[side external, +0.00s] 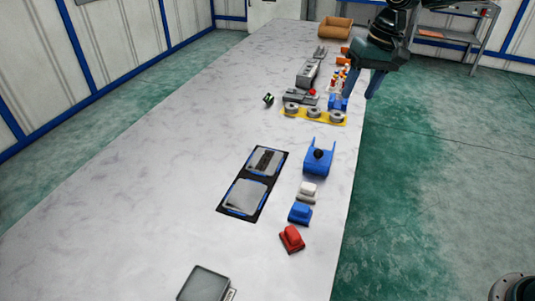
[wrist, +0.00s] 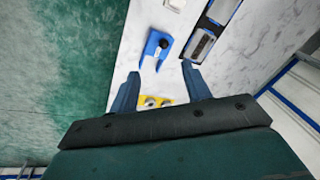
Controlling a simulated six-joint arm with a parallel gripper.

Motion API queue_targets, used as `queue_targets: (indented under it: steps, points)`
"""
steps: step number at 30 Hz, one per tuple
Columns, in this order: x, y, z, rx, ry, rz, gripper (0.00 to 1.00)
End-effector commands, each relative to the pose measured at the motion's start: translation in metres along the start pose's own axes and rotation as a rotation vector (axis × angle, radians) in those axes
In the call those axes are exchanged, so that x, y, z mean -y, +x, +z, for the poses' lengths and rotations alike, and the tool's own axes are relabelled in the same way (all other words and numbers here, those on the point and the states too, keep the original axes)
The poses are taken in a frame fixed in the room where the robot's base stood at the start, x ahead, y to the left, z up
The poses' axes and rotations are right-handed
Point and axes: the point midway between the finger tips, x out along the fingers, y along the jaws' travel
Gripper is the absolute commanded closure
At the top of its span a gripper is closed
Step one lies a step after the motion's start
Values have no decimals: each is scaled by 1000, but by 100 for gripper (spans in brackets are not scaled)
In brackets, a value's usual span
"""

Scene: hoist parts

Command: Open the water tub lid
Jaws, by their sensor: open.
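A grey box with a flat, dark grey top (side external: 205,284) stands at the near end of the table, cut off by the bottom edge of the side view. It looks like the water tub with its lid lying flat and shut, though I cannot be sure. It does not show in the wrist view. My gripper (side external: 359,96) is at the table's right edge toward the far end, far from the box. Its fingers are apart, and in the wrist view my gripper (wrist: 161,70) holds nothing between them.
A blue bracket with a black knob (side external: 318,158) stands mid-table; it also shows in the wrist view (wrist: 156,47). Near it are a black tray with grey plates (side external: 224,208), white, blue and red (side external: 292,239) blocks, and a yellow plate (side external: 299,117) with grey rings. The table's left side is clear.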

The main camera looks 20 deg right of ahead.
Motion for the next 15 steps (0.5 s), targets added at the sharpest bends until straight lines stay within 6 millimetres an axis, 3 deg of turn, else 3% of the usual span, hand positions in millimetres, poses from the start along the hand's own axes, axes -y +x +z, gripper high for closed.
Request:
queue_targets:
  steps: [9, 15]
  points:
    - [2, 66, -41, 75, 37, -8, 52]
    - [2, 86, -50, 95, 48, -10, 52]
